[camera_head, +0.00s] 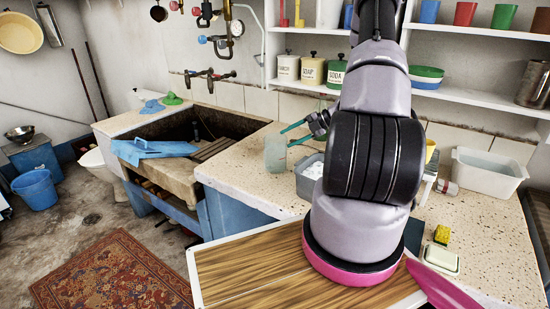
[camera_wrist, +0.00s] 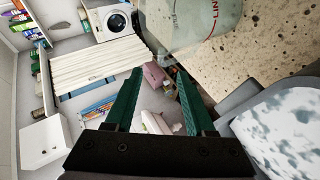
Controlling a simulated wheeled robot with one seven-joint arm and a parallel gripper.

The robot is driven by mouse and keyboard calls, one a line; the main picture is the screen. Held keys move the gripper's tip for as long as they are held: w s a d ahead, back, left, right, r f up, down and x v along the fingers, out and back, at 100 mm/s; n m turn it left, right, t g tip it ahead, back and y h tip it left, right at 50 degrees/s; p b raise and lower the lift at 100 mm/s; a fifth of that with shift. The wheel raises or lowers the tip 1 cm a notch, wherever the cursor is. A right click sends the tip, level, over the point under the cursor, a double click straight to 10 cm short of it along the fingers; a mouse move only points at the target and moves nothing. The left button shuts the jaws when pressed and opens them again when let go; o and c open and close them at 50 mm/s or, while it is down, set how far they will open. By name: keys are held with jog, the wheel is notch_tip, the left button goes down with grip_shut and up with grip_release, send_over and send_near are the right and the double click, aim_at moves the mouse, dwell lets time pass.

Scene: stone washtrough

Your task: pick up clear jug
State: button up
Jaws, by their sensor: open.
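The clear jug (camera_head: 275,154) stands on the speckled counter near its edge by the trough, in the head view. In the wrist view the jug (camera_wrist: 205,22) is see-through with red marks, at the top right of centre and partly cut off by the frame. My gripper (camera_head: 287,138) has two green fingers, spread apart and pointing toward the jug from its right. In the wrist view my gripper (camera_wrist: 159,72) is open with nothing between the fingertips; the jug lies beyond them. I cannot tell whether a finger touches it.
A grey tub (camera_head: 308,180) with pale contents stands close to the jug, partly behind my arm. The stone trough (camera_head: 170,175) with a blue cloth (camera_head: 150,150) lies left.

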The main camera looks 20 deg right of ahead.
aim_at(269, 148)
jog(key=x, duration=0.7)
jog(key=shift+a+f, duration=0.3)
jog(key=shift+c, duration=0.3)
grip_shut()
dwell(0.9)
